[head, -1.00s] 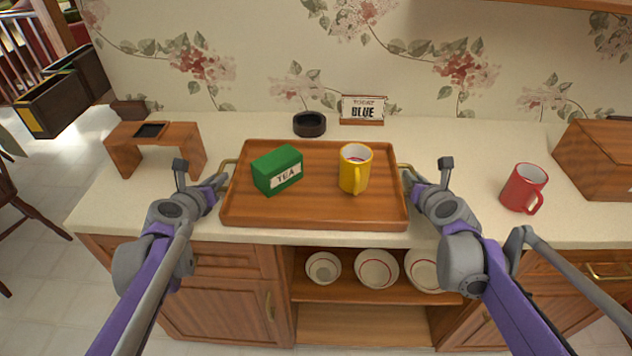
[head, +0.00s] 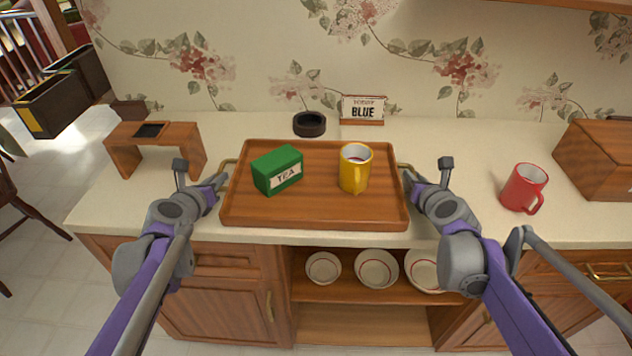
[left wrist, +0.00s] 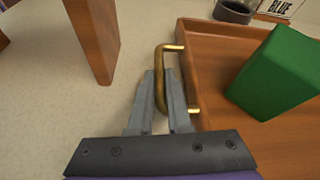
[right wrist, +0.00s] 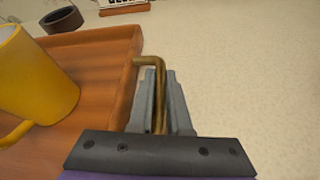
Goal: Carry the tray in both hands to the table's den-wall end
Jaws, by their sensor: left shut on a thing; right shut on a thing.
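The wooden tray (head: 315,212) is at the counter's front edge in the head view, seemingly level. It carries a green tea box (head: 278,170) on its left half and a yellow mug (head: 355,168) on its right half, upright. My left gripper (head: 222,180) is shut on the tray's left brass handle, which shows between the fingers in the left wrist view (left wrist: 162,85). My right gripper (head: 408,178) is shut on the right brass handle, seen in the right wrist view (right wrist: 158,90). I cannot tell whether the tray touches the counter.
A wooden stand (head: 155,145) is left of the tray. A dark round dish (head: 309,124) and a sign reading BLUE (head: 362,109) stand behind it. A red mug (head: 524,187) and a wooden box (head: 597,160) are at right. Counter between tray and red mug is clear.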

